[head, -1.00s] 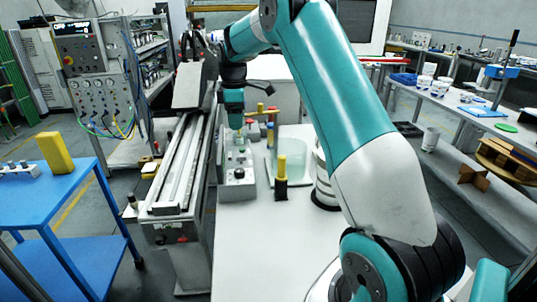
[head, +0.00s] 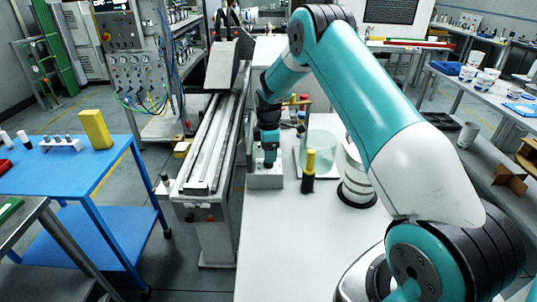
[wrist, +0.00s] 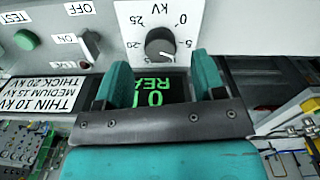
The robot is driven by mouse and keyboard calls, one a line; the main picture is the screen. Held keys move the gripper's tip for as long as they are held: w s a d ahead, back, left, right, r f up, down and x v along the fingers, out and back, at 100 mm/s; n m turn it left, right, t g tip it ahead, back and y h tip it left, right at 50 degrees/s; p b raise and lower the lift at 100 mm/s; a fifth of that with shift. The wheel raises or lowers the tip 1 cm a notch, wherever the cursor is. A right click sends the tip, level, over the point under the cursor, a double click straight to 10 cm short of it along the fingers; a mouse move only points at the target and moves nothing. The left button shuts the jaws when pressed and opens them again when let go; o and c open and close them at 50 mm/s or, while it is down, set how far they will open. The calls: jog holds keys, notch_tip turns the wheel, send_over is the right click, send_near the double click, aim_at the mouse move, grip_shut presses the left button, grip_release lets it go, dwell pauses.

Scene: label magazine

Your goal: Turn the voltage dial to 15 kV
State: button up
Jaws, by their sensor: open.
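The voltage dial is a dark round knob (wrist: 159,41) on a white plate marked kV, upside down in the wrist view. In the head view my gripper (head: 270,156) hangs over the grey control box (head: 265,181); the dial cannot be made out there.
In the wrist view, a green display (wrist: 152,92) lies partly behind the fingers. A thickness label (wrist: 38,95), a toggle switch (wrist: 90,42) and a green TEST button (wrist: 25,40) are at left. In the head view, a yellow-topped black cylinder (head: 309,172) stands right of the box.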

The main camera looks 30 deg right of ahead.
jog(key=shift+f+p, duration=0.35)
jog(key=shift+f, duration=1.3)
jog(key=c, duration=0.9)
jog(key=shift+m+b, duration=0.3)
jog(key=shift+b, duration=0.05)
jog(key=m+b, duration=0.2)
jog(key=m, duration=0.1)
jog(key=shift+r+m+b, duration=0.1)
jog(key=shift+m+b, duration=0.9)
jog(key=shift+m, duration=0.9)
